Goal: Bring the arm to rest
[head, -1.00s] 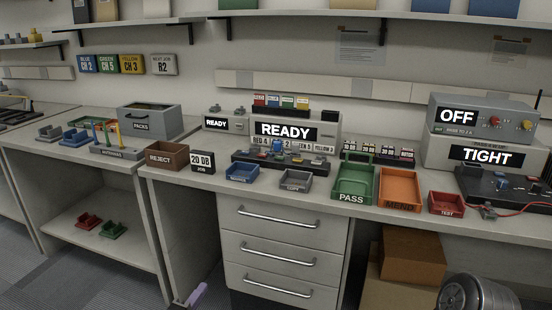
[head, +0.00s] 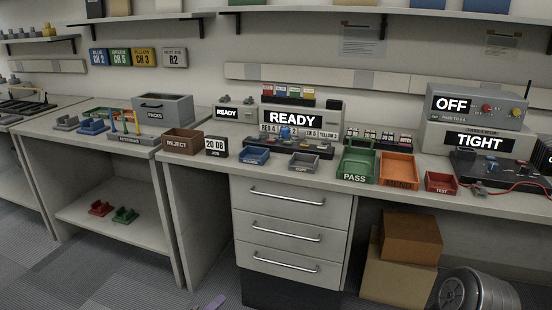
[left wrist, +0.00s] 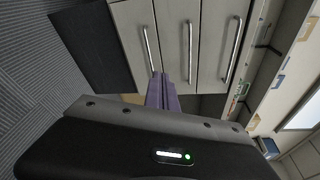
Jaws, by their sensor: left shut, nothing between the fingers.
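My left gripper (head: 217,302) shows only as a small lavender tip at the bottom edge of the head view, low in front of the drawer unit. In the left wrist view its purple fingers (left wrist: 164,92) are together with nothing between them. The drawer fronts (left wrist: 190,45) lie beyond the fingertips in that view. The rest of the left arm is out of the head view. My right gripper is in neither view.
The workbench holds a green PASS tray (head: 357,164), an orange tray (head: 399,169) and a brown REJECT bin (head: 181,142). The drawer unit (head: 290,235) stands below. Cardboard boxes (head: 405,260) stand on the floor at right. Floor left of the drawers is clear.

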